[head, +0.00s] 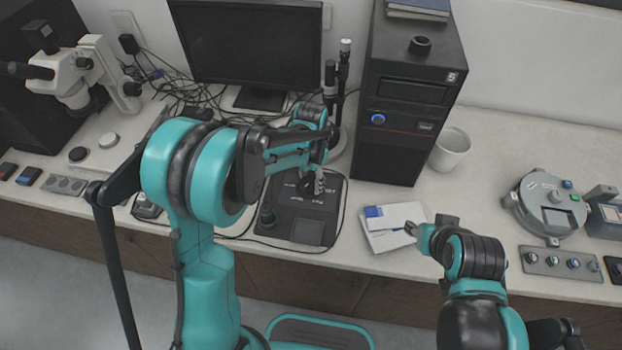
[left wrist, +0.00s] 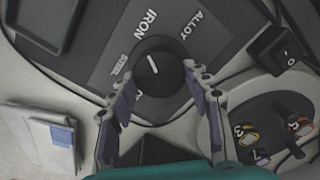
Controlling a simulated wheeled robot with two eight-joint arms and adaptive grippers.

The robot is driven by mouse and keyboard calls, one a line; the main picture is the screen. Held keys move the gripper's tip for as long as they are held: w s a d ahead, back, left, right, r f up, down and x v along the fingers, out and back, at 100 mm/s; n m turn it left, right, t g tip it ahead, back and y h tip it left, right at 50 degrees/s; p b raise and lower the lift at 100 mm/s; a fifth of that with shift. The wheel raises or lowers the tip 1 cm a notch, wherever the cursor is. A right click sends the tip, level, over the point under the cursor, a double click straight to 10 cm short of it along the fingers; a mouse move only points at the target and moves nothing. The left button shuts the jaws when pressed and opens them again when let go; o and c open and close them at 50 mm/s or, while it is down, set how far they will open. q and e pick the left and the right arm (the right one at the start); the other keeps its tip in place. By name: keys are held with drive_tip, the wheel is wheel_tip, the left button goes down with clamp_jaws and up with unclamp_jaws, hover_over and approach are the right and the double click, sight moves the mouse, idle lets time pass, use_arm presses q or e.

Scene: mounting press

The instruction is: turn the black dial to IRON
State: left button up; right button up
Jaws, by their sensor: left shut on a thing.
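The black dial (left wrist: 155,72) sits on a dark panel printed with STEEL, IRON and ALLOY in the left wrist view. Its white pointer line points up and slightly left, roughly at the word IRON. My left gripper (left wrist: 161,92) has its fingers on either side of the dial and is shut on it. In the head view my left gripper (head: 314,186) is over the dark panel (head: 285,230), and it mostly hides the dial. My right gripper (head: 411,229) is over the white papers; its jaws are too small to judge.
A black computer tower (head: 405,100) and a monitor (head: 255,45) stand behind the panel. White papers with a blue patch (head: 378,240) lie to its right. A white cup (head: 452,148) and a round grey device (head: 545,207) are further right. Cables lie around the panel.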

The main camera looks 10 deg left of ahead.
sight(311, 181)
use_arm(q)
drive_tip(key=o, duration=1.2)
drive_tip(key=shift+c, duration=0.2)
wheel_tip(311, 181, up, 12)
